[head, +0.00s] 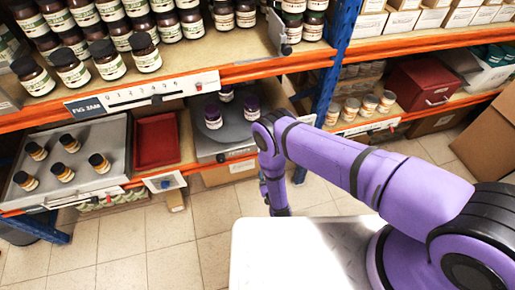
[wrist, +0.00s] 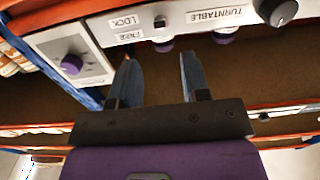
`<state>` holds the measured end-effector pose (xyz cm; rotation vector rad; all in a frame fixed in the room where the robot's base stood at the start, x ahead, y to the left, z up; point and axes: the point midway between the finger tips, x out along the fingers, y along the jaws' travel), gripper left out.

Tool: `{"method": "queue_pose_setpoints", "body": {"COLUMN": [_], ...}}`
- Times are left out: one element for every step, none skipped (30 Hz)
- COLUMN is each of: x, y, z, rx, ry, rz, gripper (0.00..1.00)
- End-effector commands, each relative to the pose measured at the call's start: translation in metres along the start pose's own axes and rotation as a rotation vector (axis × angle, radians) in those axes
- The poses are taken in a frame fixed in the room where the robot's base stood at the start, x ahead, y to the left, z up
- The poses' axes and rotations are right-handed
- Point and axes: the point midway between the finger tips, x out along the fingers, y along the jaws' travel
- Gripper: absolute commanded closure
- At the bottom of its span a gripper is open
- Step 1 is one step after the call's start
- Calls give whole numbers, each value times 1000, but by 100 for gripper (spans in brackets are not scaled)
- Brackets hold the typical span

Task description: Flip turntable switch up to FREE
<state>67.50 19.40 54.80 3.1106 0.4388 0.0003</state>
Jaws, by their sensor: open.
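In the head view, my gripper (head: 277,205) hangs in front of the shelf, and my arm hides part of the panel.
A black knob (wrist: 277,11) sits on the turntable panel. Another panel with a purple knob (wrist: 71,64) is at the left of the wrist view. A red tray (head: 157,141) and a metal tray (head: 108,135) with several jars lie left of the turntable. The tiled floor (head: 170,240) in front is clear.

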Motion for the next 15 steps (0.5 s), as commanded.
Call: {"method": "queue_pose_setpoints", "body": {"x": [4, 7, 12, 16, 21, 28, 33, 38, 46, 51, 57, 64, 68, 73, 79], "y": [0, 0, 0, 0, 0, 0, 0, 0, 0, 0, 0, 0, 0, 0, 0], "z": [0, 0, -1, -1, -1, -1, -1, -1, -1, -1, -1, -1, -1, -1, -1], "rx": [0, 0, 0, 0, 0, 1, 1, 1, 2, 2, 2, 2, 1, 1, 1], "ry": [2, 3, 4, 4, 3, 5, 4, 3, 4, 3, 3, 3, 3, 3, 2], "rz": [0, 0, 0, 1, 1, 1, 1, 1, 1, 1, 1, 1, 1, 0, 0], "gripper": [57, 57, 57, 57, 57, 57, 57, 57, 57, 57, 57, 57, 57, 57, 57]}}
